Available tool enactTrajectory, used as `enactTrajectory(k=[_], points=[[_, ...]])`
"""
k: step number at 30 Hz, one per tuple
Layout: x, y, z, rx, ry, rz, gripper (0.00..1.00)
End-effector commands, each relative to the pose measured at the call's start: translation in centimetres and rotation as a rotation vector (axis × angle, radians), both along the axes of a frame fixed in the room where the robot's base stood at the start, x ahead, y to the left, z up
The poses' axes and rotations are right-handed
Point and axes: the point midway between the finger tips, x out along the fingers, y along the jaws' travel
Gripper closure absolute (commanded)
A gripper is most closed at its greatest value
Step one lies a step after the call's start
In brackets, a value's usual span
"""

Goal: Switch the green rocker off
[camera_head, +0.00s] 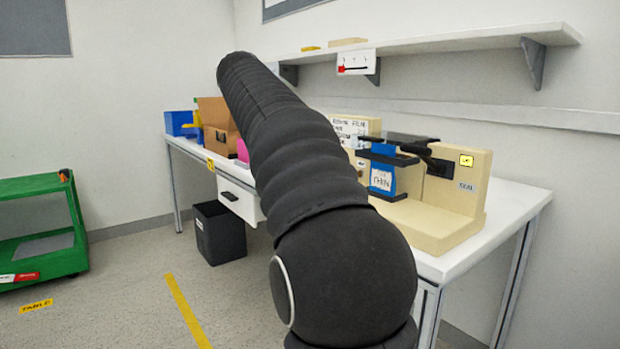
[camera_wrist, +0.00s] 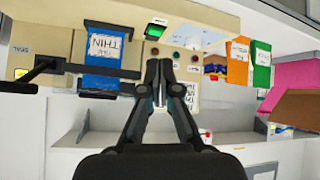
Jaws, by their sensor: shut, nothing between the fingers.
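The green rocker (camera_wrist: 155,31) is a small lit green switch in a dark frame on the beige panel, near the top middle of the wrist view. My gripper (camera_wrist: 160,64) is shut and empty, its two dark fingertips together just below the rocker in that picture. A gap shows between the fingertips and the rocker in the picture; I cannot tell the depth between them. In the head view my dark arm crosses the middle and hides the gripper and the rocker; the beige machine (camera_head: 430,225) stands at the right on the bench.
Beside the rocker are small round buttons (camera_wrist: 179,55). Orange (camera_wrist: 238,52) and green (camera_wrist: 262,56) bins and a cardboard box (camera_wrist: 297,108) are at the right. A wall shelf (camera_head: 450,40) runs above the bench.

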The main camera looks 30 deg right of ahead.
Motion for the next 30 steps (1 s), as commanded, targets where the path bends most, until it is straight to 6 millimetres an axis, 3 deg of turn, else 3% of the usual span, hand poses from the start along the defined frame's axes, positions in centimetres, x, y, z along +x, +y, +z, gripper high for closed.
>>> enactTrajectory(k=[3,8,23,30], points=[[1.7,-2.5,1.0,-0.041,-0.062,-0.139,1.00],[2.4,-4.3,1.9,-0.078,-0.123,-0.261,1.00],[2.6,-5.0,2.1,-0.090,-0.146,-0.304,1.00],[2.6,-7.0,0.5,-0.089,-0.145,-0.305,1.00]])
